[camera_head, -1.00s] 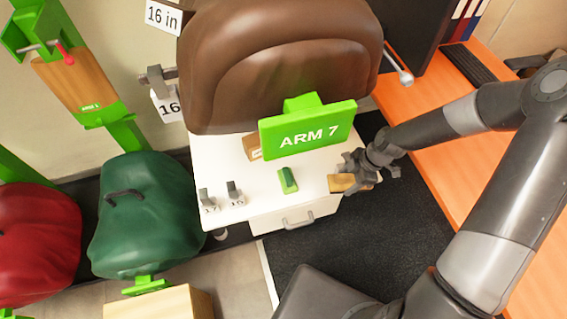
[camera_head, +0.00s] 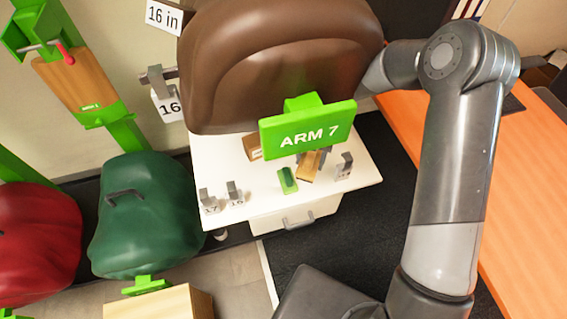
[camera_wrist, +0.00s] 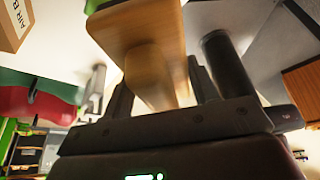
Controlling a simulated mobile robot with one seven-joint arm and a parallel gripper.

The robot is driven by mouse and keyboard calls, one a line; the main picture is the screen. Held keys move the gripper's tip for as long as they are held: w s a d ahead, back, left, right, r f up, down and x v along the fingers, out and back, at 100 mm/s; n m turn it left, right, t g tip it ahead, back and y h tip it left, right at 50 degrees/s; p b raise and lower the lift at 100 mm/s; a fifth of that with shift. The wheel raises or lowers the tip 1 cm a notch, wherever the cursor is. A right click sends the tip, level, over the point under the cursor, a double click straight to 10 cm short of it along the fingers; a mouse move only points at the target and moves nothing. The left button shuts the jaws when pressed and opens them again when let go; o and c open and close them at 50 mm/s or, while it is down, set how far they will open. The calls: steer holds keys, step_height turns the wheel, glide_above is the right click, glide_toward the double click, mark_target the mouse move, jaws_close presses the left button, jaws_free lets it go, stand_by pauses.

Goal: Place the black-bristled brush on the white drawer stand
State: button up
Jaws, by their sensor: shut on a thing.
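A tan wooden-bodied brush (camera_head: 310,166) is over the right half of the white drawer stand (camera_head: 262,193), just below the green ARM 7 sign. In the head view, I cannot tell whether it touches the top. My gripper (camera_wrist: 160,78) is shut on the brush, whose wooden body (camera_wrist: 152,72) shows between the fingers in the wrist view. Its bristles cannot be made out. In the head view the gripper is mostly hidden behind the sign and the brown saddle.
The green ARM 7 sign (camera_head: 308,130) and brown saddle (camera_head: 275,60) overhang the stand. A green block (camera_head: 287,180) lies left of the brush. Grey-clipped pieces stand at right (camera_head: 345,165) and left (camera_head: 234,194). A small cardboard box (camera_head: 252,147) is behind. The stand's front middle is clear.

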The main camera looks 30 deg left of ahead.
mark_target(320, 180)
steer(key=shift+w+d+f+n+t+h, duration=0.3)
steer(key=shift+w+f+n, duration=0.75)
steer(key=shift+f, duration=1.25)
steer(key=shift+w+d+f+n+t+h, duration=0.1)
steer(key=shift+w+d+f+n+h, duration=0.4)
steer(key=shift+w+f+n, duration=1.2)
steer(key=shift+w+d+f+n+t+h, duration=0.2)
steer(key=shift+f+n+h, duration=0.45)
steer(key=shift+f, duration=2.2)
steer(key=shift+s, duration=0.1)
steer(key=o, duration=0.8)
steer(key=shift+f, duration=0.1)
steer(key=shift+c, duration=0.2)
steer(key=v, duration=1.2)
steer(key=shift+d+r, duration=0.2)
